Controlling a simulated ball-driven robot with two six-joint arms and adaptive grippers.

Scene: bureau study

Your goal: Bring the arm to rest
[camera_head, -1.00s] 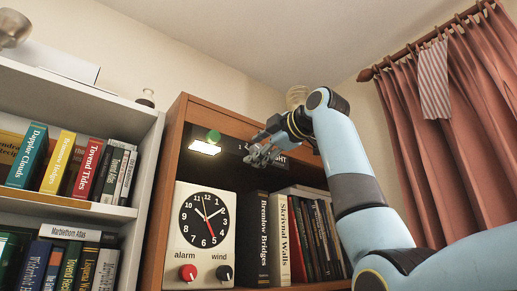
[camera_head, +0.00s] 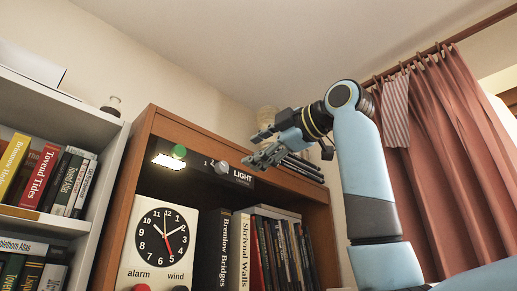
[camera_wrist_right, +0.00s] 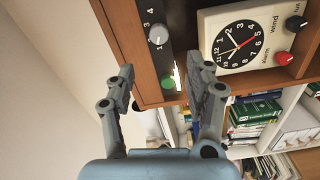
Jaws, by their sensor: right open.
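My right gripper (camera_head: 254,149) is open and empty, in front of the upper right of the wooden bookcase. In the head view it shows just above and right of a grey knob (camera_head: 221,167) on a dark panel (camera_head: 205,164) marked LIGHT. The gripper appears apart from the knob. In the right wrist view the two fingers (camera_wrist_right: 160,66) are spread, with the knob (camera_wrist_right: 158,35) beyond them and nothing between them. My right arm rises from the lower right and bends at the top. My left gripper is not in view.
The wooden bookcase (camera_head: 146,125) holds a clock (camera_head: 162,240) and books (camera_head: 275,255). A green button (camera_head: 179,151) sits above a lit lamp (camera_head: 168,161). A grey shelf unit (camera_head: 50,97) stands left, a red curtain (camera_head: 445,150) right. The upper middle is open.

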